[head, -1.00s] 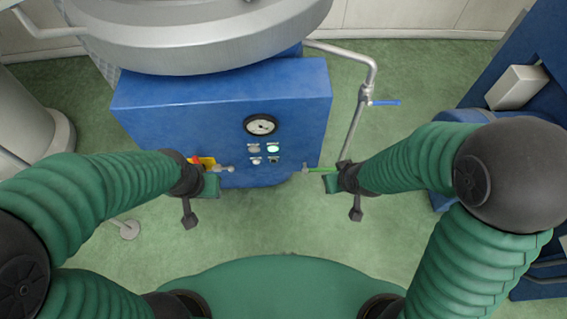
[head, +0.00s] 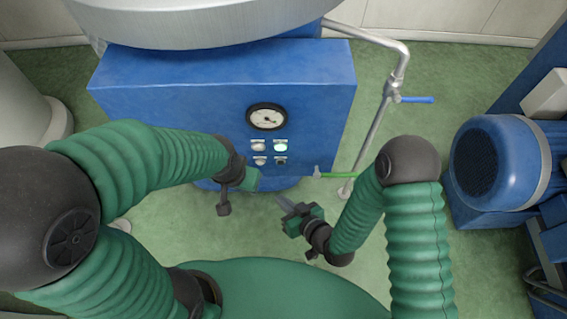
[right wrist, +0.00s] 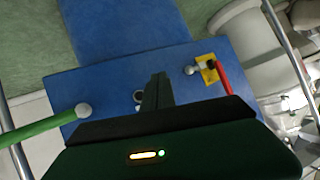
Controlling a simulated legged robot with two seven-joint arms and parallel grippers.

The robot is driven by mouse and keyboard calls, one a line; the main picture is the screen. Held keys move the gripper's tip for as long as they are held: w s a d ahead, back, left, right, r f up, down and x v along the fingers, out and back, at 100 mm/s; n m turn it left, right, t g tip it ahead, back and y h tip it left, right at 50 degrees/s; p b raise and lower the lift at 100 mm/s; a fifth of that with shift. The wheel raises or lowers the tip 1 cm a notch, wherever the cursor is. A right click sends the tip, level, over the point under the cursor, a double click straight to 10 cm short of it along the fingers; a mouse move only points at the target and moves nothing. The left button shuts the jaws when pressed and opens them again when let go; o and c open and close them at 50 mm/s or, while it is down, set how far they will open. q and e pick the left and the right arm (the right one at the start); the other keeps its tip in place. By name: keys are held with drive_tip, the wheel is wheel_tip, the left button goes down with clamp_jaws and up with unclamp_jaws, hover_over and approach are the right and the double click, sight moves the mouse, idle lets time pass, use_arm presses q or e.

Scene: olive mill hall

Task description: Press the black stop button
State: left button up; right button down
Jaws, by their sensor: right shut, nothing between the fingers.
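The black stop button (head: 281,161) appears as the small dark button at the lower right of a group of buttons on the blue cabinet's front. My right gripper (head: 284,202) is shut and empty, below and in front of the panel, apart from the button.
A green lever (head: 338,175) juts out right of the panel. A pipe with a blue-handled valve (head: 417,99) and a blue motor (head: 500,160) stand farther right.

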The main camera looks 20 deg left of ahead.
sight(281, 163)
drive_tip(key=shift+w, duration=0.1)
drive_tip(key=w+a, duration=0.2)
drive_tip(key=w, duration=0.6)
drive_tip(key=shift+w+a+b, duration=0.2)
drive_tip(key=shift+a+b, duration=0.05)
drive_tip(key=shift+b, duration=0.15)
drive_tip(key=shift+w, duration=0.1)
idle(1.5)
drive_tip(key=shift+w+a, duration=0.1)
drive_tip(key=shift+w, duration=0.2)
drive_tip(key=shift+w+a, duration=0.1)
drive_tip(key=shift+w, duration=0.25)
idle(0.5)
drive_tip(key=shift+s, duration=0.15)
drive_tip(key=shift+s+d, duration=0.25)
drive_tip(key=shift+s, duration=0.4)
drive_tip(key=shift+s, duration=0.1)
